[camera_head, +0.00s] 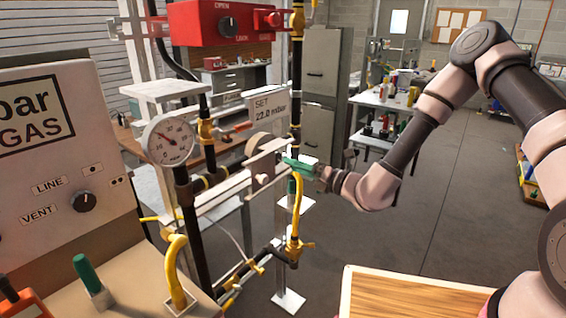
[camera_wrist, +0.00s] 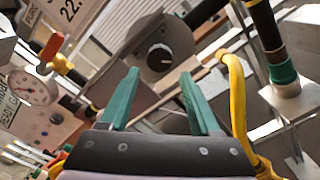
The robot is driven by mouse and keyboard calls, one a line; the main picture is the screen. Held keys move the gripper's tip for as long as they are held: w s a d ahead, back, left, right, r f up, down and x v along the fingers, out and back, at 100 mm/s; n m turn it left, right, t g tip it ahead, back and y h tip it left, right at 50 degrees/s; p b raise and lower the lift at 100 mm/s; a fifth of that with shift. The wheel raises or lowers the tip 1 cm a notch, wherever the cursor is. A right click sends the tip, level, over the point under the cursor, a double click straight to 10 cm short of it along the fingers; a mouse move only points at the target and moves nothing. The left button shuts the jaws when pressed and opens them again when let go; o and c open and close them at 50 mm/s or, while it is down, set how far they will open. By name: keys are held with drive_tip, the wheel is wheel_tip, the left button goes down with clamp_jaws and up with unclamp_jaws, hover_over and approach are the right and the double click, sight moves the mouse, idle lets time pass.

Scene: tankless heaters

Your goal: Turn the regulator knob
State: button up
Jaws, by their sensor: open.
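The regulator knob (camera_wrist: 159,57) is a black round knob with a white mark, on a round grey regulator body (camera_wrist: 150,38) in the wrist view. My gripper (camera_wrist: 159,74) has two green fingers, spread open with nothing between them. In the wrist view the knob appears between and just beyond the fingertips; contact is not visible. In the head view my gripper (camera_head: 292,164) is beside the pipe stand at the regulator, and the knob's black face cannot be made out there.
A yellow hose (camera_wrist: 236,90) rises close to the right finger; it also hangs below my gripper in the head view (camera_head: 297,208). A red box (camera_head: 228,24) sits above. A panel with a VENT/LINE knob (camera_head: 84,200) stands left. The floor (camera_head: 430,190) at right is open.

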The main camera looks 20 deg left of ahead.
sight(277, 159)
drive_tip(key=x, duration=0.5)
clamp_jaws()
drive_tip(key=shift+m, duration=3)
